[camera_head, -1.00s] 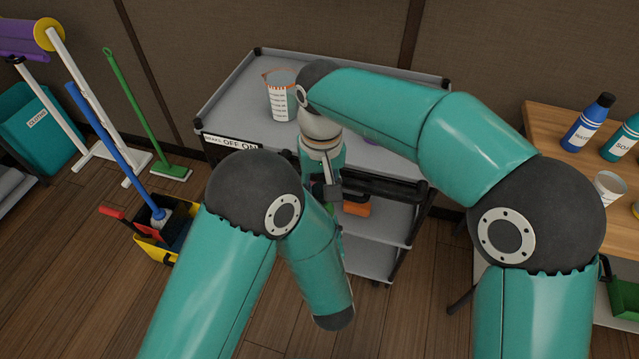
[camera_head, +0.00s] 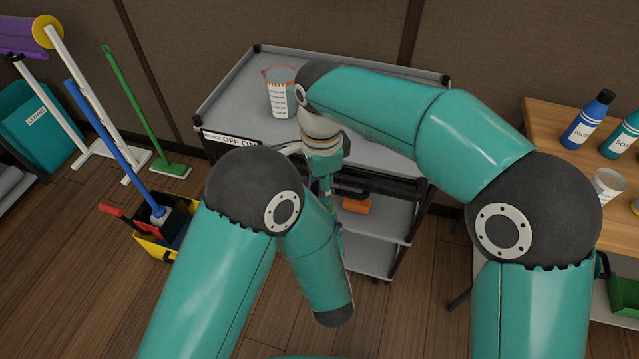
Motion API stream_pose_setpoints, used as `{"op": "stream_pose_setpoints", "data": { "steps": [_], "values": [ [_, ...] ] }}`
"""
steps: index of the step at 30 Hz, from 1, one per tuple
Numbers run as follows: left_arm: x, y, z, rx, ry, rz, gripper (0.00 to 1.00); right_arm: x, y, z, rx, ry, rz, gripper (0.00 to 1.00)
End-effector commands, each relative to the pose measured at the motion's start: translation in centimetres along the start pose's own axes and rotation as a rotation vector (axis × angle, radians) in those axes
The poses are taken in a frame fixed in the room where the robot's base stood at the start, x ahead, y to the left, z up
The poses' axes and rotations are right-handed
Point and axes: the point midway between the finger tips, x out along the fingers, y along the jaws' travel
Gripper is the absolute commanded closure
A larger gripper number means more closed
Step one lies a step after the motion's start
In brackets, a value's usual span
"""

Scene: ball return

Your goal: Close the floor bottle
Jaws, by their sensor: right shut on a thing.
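No bottle that I can identify as the floor bottle shows in view; my arms cover part of the cart. My right gripper (camera_head: 326,185) hangs below its wrist at the front edge of the grey cart (camera_head: 232,105). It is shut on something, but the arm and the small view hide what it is. My left arm comes up from the bottom, bends at its elbow and runs down again. Its gripper does not show.
A measuring cup (camera_head: 281,97) stands on the cart top. An orange object (camera_head: 357,205) lies on a shelf below. A blue bottle (camera_head: 588,122), a teal bottle (camera_head: 622,140) and a white cup (camera_head: 608,186) stand on the wooden table (camera_head: 550,115). A mop bucket (camera_head: 153,247) and brooms stand at left.

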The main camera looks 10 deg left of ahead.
Motion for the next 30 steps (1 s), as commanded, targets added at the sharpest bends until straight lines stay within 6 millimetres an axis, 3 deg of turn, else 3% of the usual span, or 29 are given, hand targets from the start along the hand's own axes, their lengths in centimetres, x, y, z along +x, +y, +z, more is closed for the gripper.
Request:
{"op": "stream_pose_setpoints", "data": {
  "steps": [6,12,16,24,25,30],
  "values": [
    [-0.04,-0.07,-0.02,0.003,0.000,-0.003,1.00,-0.05,-0.12,0.01,0.486,-0.003,-0.003,0.76],
    [-0.05,-0.08,-0.03,0.003,0.000,-0.003,1.00,-0.04,-0.14,0.00,0.843,-0.005,-0.002,0.76],
    [-0.06,-0.08,-0.03,0.004,0.000,-0.003,1.00,-0.05,-0.16,-0.01,0.940,-0.006,-0.002,0.76],
    [-0.07,-0.07,-0.04,0.004,0.000,-0.003,1.00,-0.07,-0.20,-0.02,0.950,-0.006,-0.004,0.75],
    [-0.07,-0.07,-0.04,0.004,0.000,-0.003,1.00,-0.07,-0.20,-0.02,0.950,-0.006,-0.004,0.62],
    [-0.05,-0.05,-0.03,0.003,0.000,-0.002,1.00,-0.04,-0.14,-0.02,0.949,-0.005,-0.002,0.39]
  ]
}}
